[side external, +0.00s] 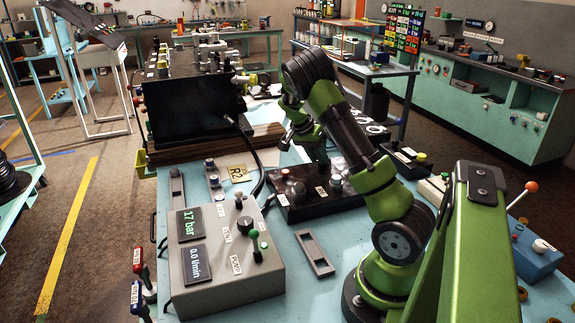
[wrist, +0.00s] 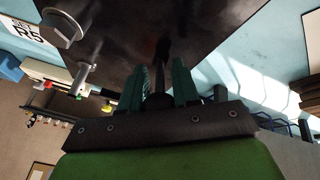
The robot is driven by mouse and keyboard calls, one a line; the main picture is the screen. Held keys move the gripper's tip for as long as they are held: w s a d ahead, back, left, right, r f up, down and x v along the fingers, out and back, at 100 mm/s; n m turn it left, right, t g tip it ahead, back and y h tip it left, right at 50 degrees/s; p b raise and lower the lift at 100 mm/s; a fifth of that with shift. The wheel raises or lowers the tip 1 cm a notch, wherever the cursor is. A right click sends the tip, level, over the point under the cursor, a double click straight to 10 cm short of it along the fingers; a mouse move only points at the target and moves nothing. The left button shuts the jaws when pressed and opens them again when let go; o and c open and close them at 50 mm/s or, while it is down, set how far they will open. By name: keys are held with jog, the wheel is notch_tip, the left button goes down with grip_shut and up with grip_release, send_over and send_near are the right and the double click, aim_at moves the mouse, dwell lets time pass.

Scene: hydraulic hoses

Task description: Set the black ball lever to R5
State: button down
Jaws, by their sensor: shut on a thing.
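In the wrist view, my gripper (wrist: 160,80) has its two teal fingers on either side of a dark, slim lever (wrist: 161,52), and is shut on it. The lever stands in front of a dark, glossy panel; its ball end is hidden between the fingers. A white label that seems to read R5 (wrist: 30,28) shows upside down at the upper left. In the side view, my arm reaches down behind a black box with knobs and labels (side external: 318,203), and the fingers and lever cannot be made out clearly.
A grey control box (side external: 225,250) with displays reading 17 bar and 0.0 l/min stands at the front of the blue bench. A black hose runs beside the card. A large black panel (side external: 190,105) stands at the back left.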

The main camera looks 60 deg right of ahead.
jog(key=c, duration=0.8)
grip_release()
jog(key=shift+c, duration=0.2)
jog(key=v, duration=1.7)
jog(key=shift+f, duration=0.1)
